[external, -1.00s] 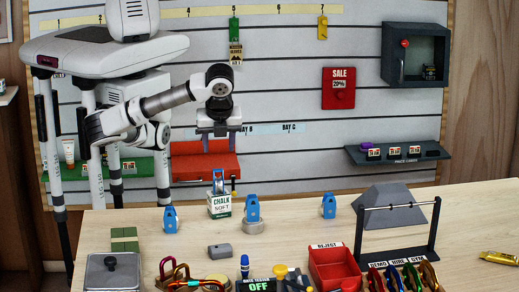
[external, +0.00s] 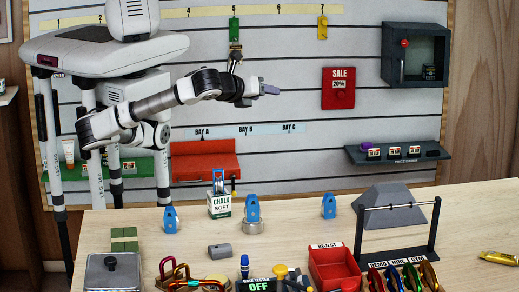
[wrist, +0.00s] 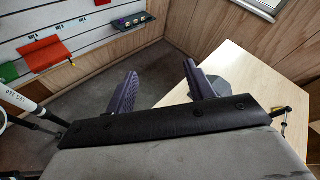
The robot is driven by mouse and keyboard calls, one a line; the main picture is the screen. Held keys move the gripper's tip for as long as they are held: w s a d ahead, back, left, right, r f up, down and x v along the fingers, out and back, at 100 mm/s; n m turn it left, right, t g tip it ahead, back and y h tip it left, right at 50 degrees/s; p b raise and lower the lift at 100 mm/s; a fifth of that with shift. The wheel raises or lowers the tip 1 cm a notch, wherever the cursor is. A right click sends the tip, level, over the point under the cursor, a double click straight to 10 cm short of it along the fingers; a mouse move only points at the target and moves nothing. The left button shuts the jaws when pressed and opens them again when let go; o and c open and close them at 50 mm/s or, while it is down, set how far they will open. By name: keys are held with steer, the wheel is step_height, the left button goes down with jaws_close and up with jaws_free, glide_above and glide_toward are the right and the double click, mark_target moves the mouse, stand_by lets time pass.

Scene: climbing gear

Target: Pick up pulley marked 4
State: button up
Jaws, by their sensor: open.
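Three blue pulley-like pieces stand on the table: a left one (external: 170,219), a middle one (external: 252,208) on a round grey base, and a right one (external: 329,207). Another blue piece (external: 218,182) stands at the chalk box. I cannot read a number on any of them, so I cannot tell which is marked 4. My gripper (external: 270,89) is open and empty, held high behind the table and pointing right in the external view. Its two purple-grey fingers (wrist: 160,84) are spread apart in the wrist view, with nothing between them; no pulley is recognisable there.
The chalk box (external: 219,206), a grey block (external: 220,251), a red reject bin (external: 334,269) and a rack with coloured carabiners (external: 400,276) are on the table (external: 460,215). A red shelf (external: 205,163) is on the wall behind. The table's right side is mostly clear.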

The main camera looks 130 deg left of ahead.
steer(key=w+d+r+m+t+y, duration=0.1)
steer(key=w+d+r+m+t, duration=0.3)
steer(key=r+m+t, duration=0.4)
steer(key=w+d+r+m+t, duration=0.45)
steer(key=r+m+t, duration=0.2)
steer(key=m, duration=0.35)
steer(key=w+d+f+m+t+h, duration=0.25)
steer(key=d+m+h, duration=0.4)
steer(key=m, duration=0.35)
steer(key=w+d+f+m+t+h, duration=0.15)
steer(key=d+f+m+h, duration=0.25)
steer(key=d+m+h, duration=0.4)
steer(key=m+g, duration=1.4)
steer(key=g, duration=0.6)
glide_above(169, 208)
step_height(169, 208, down, 25)
steer(key=shift+h, duration=0.35)
steer(key=f+b, duration=0.8)
steer(key=shift+d, duration=0.25)
steer(key=f+b, duration=0.2)
steer(key=b, duration=0.1)
steer(key=f+b, duration=0.3)
steer(key=shift+w+a+f, duration=0.1)
steer(key=shift+a, duration=0.1)
